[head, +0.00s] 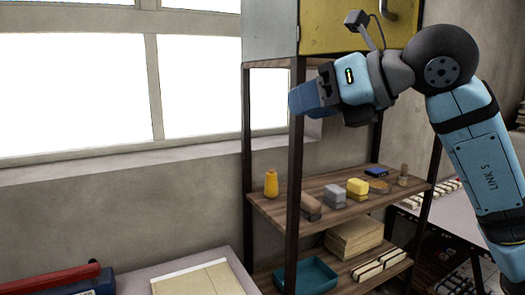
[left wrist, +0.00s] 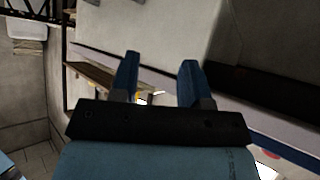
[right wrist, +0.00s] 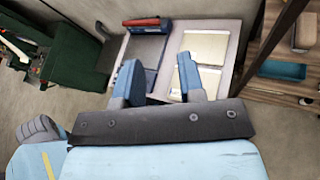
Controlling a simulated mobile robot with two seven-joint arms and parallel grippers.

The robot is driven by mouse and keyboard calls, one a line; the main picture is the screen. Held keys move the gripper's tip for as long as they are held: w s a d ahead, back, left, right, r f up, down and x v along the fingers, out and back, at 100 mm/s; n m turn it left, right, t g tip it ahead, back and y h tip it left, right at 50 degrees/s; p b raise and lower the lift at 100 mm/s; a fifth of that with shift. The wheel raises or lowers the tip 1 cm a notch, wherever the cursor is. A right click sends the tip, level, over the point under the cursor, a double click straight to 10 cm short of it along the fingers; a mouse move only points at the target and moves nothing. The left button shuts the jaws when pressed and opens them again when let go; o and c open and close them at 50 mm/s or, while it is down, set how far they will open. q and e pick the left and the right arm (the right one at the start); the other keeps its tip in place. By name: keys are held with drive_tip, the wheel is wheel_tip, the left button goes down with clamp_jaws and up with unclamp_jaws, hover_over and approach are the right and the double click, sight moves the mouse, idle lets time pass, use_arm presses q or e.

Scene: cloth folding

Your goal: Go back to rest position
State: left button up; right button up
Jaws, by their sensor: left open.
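My right gripper (head: 304,97) is raised in front of the shelf in the head view, pointing left. In the right wrist view its two blue fingers (right wrist: 158,80) stand apart with nothing between them. My left gripper (left wrist: 160,78) shows only in the left wrist view; its blue fingers are apart and hold nothing. A pale beige cloth-like piece (head: 197,279) lies flat on the table at the bottom of the head view. In the right wrist view two flat beige pieces (right wrist: 206,47) lie on the light table (right wrist: 228,50), below and apart from the right gripper.
A wooden shelf (head: 340,220) with small blocks, a yellow bottle (head: 271,184) and a teal tray (head: 306,276) stands close beyond my right arm. A red and blue object (head: 50,282) is at the lower left. A dark green object (right wrist: 75,65) stands left of the table.

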wheel_tip(320, 180, down, 15)
drive_tip(key=s+a+m+g+y, duration=0.2)
drive_tip(key=a+m+g+y, duration=0.1)
drive_tip(key=g+y, duration=0.55)
drive_tip(key=d+f+m+t+h, duration=0.4)
drive_tip(key=f+m+t, duration=0.2)
drive_tip(key=f+m, duration=0.5)
drive_tip(key=d+f+m+t+h, duration=0.45)
drive_tip(key=f+m+t, duration=0.25)
drive_tip(key=f+m, duration=0.4)
drive_tip(key=d+f+m+t+h, duration=0.4)
drive_tip(key=f+m+t, duration=0.2)
drive_tip(key=f+m, duration=0.5)
drive_tip(key=s+d+f+m+g+h, duration=0.1)
drive_tip(key=s+f+m+g+h, duration=0.2)
drive_tip(key=s+f, duration=0.7)
drive_tip(key=s+d+f+m+g+h, duration=0.1)
drive_tip(key=s+d+f+m+g, duration=0.1)
drive_tip(key=s+f+g, duration=0.65)
wheel_tip(320, 180, up, 8)
drive_tip(key=t+p, duration=0.3)
drive_tip(key=p, duration=1)
drive_tip(key=shift+w+r+t, duration=0.15)
drive_tip(key=shift+r+t, duration=0.1)
drive_tip(key=shift+t, duration=0.15)
